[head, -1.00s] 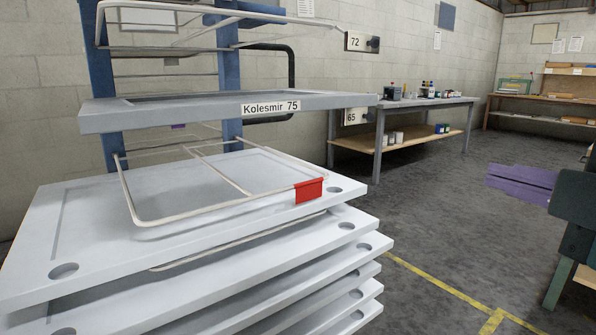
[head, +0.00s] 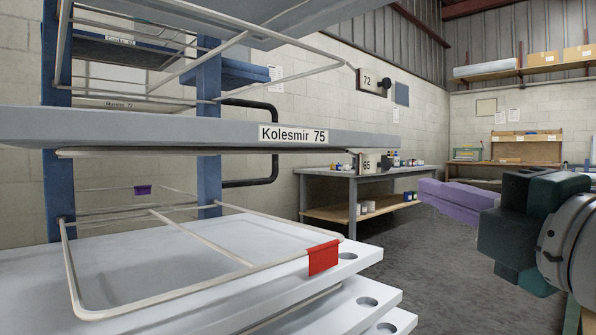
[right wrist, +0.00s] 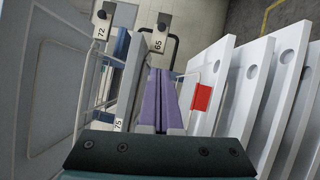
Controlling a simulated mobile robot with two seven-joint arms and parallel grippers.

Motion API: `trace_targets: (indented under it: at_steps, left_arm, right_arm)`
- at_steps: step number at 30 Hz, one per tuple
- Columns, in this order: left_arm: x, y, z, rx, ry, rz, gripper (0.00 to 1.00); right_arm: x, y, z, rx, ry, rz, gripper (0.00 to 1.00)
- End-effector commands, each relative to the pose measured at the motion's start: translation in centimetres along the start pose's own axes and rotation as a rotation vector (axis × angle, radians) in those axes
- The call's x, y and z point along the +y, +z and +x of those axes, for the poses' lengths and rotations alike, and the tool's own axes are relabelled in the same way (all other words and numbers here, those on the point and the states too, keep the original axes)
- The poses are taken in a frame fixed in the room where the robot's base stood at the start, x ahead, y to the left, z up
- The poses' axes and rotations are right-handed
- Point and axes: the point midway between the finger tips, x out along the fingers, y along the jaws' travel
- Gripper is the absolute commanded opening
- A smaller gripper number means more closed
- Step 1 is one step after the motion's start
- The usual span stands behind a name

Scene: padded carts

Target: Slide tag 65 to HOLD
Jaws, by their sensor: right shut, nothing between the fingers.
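Tag 65 (head: 367,163) is a small pale plate with a dark knob at its right side, at the far end of the "Kolesmir 75" shelf. In the right wrist view tag 65 (right wrist: 160,38) shows straight ahead, beyond my fingertips. No HOLD marking can be read. My right gripper (head: 422,190), with purple fingers, is shut and empty, to the right of and below tag 65 in the head view. In the wrist view its fingers (right wrist: 160,74) point toward the tag, apart from it. My left gripper is not in view.
The grey shelf (head: 200,128) labelled "Kolesmir 75" lies above white slabs and a wire frame with a red flag (head: 323,258). Tag 72 (head: 373,82) is higher up. A blue post (head: 209,120) and black handle (head: 277,145) stand behind. A workbench (head: 345,180) is beyond.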

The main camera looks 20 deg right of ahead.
Motion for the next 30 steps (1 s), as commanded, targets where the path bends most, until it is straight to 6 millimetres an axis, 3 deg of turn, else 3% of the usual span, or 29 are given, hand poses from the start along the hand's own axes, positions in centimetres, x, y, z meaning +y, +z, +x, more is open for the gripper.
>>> trace_targets:
  at_steps: [18,24,30]
  left_arm:
    - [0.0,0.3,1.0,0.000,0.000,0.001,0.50]
    - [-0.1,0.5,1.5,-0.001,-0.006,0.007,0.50]
    - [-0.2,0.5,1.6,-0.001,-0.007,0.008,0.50]
  right_arm:
    - [0.0,0.1,9.8,-0.002,0.002,0.000,0.00]
    - [-0.1,2.2,11.7,-0.001,0.000,-0.002,0.00]
    - [0.0,2.9,12.4,-0.001,-0.001,0.000,0.00]
